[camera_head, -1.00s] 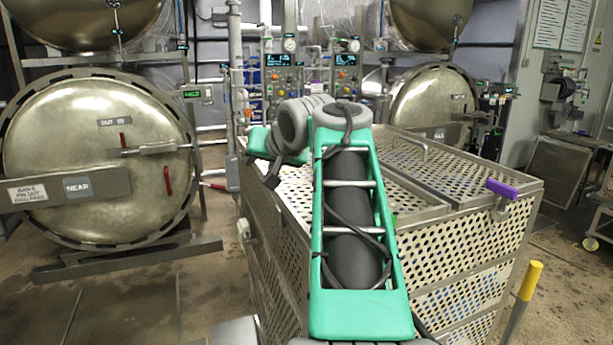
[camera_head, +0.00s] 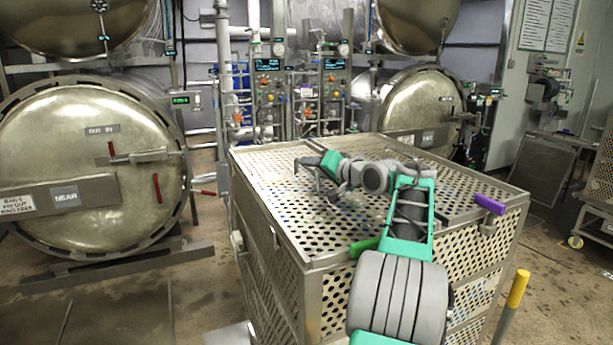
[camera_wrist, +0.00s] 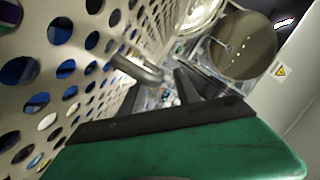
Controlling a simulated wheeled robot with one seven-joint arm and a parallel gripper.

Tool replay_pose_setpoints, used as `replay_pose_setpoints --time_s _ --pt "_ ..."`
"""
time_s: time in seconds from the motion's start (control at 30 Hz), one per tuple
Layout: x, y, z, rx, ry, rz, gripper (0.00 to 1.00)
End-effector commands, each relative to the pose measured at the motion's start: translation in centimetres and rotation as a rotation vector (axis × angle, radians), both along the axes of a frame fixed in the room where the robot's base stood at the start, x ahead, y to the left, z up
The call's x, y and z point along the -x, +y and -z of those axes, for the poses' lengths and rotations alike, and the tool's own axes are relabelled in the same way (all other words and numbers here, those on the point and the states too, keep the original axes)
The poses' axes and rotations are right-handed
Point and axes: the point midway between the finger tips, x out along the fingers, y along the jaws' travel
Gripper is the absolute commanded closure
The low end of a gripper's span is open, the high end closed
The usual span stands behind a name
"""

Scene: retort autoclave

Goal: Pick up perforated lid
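The perforated lid (camera_head: 285,205) is a flat metal sheet with round holes, lying on top of a large perforated crate. My gripper (camera_head: 308,172) is low over the left part of the lid, with its dark fingers spread apart. In the wrist view, the lid's holed surface (camera_wrist: 60,75) fills the left side, close by. A silver bar handle (camera_wrist: 135,68) rises from it near the fingers. My gripper (camera_wrist: 158,90) looks open there, with a gap between the two dark fingers. I cannot tell whether the handle lies between them.
The perforated crate (camera_head: 340,305) stands on the floor under the lid. A purple handle (camera_head: 489,204) is at its right edge, and a green one (camera_head: 364,246) at its front edge. A yellow-topped post (camera_head: 518,288) stands front right. Round autoclave doors (camera_head: 85,165) are behind and left.

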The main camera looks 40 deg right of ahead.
Motion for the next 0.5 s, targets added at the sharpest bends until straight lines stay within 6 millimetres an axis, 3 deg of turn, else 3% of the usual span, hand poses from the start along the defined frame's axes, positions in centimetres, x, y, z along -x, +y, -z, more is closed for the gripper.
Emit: replay_pose_setpoints --time_s 0.1,0.27,0.5 --pt "-1.06 -0.06 0.11 0.001 0.000 0.000 0.62" --pt "-1.04 -0.12 0.23 0.002 0.000 0.002 0.62" --pt "-1.03 -0.10 0.23 0.001 0.000 0.001 0.80"
